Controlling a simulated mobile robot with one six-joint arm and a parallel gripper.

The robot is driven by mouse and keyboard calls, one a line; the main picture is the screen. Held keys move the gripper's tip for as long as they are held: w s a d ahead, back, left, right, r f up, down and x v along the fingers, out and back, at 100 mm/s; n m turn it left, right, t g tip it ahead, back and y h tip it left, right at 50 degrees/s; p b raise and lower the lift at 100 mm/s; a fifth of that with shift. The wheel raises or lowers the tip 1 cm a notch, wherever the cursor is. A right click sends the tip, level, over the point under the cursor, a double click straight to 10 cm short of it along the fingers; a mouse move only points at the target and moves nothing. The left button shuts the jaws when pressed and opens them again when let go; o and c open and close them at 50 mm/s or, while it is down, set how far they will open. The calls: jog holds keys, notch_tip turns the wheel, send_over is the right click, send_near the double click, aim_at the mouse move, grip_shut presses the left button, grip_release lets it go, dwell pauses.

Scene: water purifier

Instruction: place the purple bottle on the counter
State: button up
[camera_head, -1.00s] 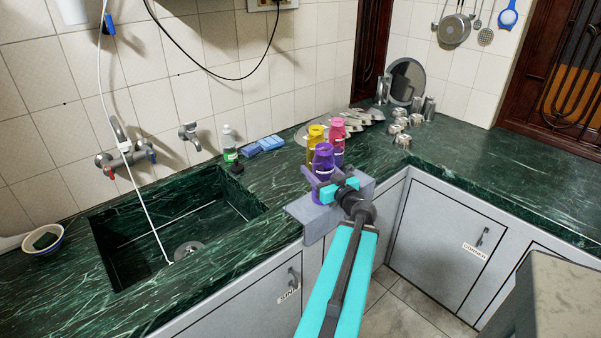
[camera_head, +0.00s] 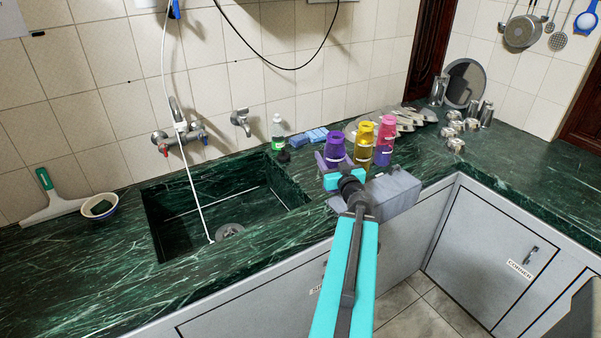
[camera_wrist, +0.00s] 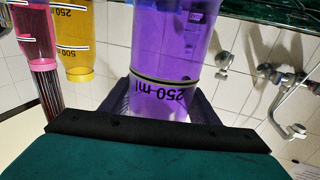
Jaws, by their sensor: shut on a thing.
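The purple bottle (camera_head: 335,146) is in my gripper (camera_head: 331,163), near the counter's front edge and to the left of the yellow bottle. The fingers are shut around it. In the wrist view the purple bottle (camera_wrist: 172,50) fills the middle between the dark fingers, with a "250 ml" mark showing upside down. Its lower end is hidden behind my gripper in the head view, so I cannot tell whether it touches the counter. The dark green marble counter (camera_head: 430,160) runs along the wall.
The yellow bottle (camera_head: 364,142) and pink bottle (camera_head: 385,140) stand just right of the purple one. A sink (camera_head: 225,212) lies to the left. A green-labelled bottle (camera_head: 277,135) and blue sponges (camera_head: 308,137) are behind. Steel cups (camera_head: 456,144) stand at the right.

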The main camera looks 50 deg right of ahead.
jog(key=w+a+n+t+y, duration=0.1)
jog(key=w+a+y, duration=0.1)
jog(key=w+a, duration=0.4)
jog(key=shift+w+a+n, duration=0.15)
jog(key=shift+w+n, duration=0.15)
jog(key=shift+w, duration=0.65)
jog(key=shift+w+b, duration=0.15)
jog(key=shift+b, duration=0.3)
jog(key=w+d+b, duration=0.1)
jog(key=b, duration=0.2)
jog(key=d+b, duration=0.1)
jog(key=b, duration=0.3)
jog(key=shift+w+f, duration=0.2)
jog(key=shift+w, duration=0.15)
jog(key=w+d, duration=0.8)
jog(key=shift+w+d+f, duration=0.35)
jog(key=shift+w+f, duration=0.05)
jog(key=shift+w, duration=0.1)
jog(key=shift+w+d+f+b, duration=0.15)
jog(key=shift+f+b, duration=0.2)
jog(key=shift+f, duration=0.55)
jog(key=shift+w+d+f+b, duration=0.15)
jog(key=shift+f+b, duration=0.2)
jog(key=shift+f, duration=0.55)
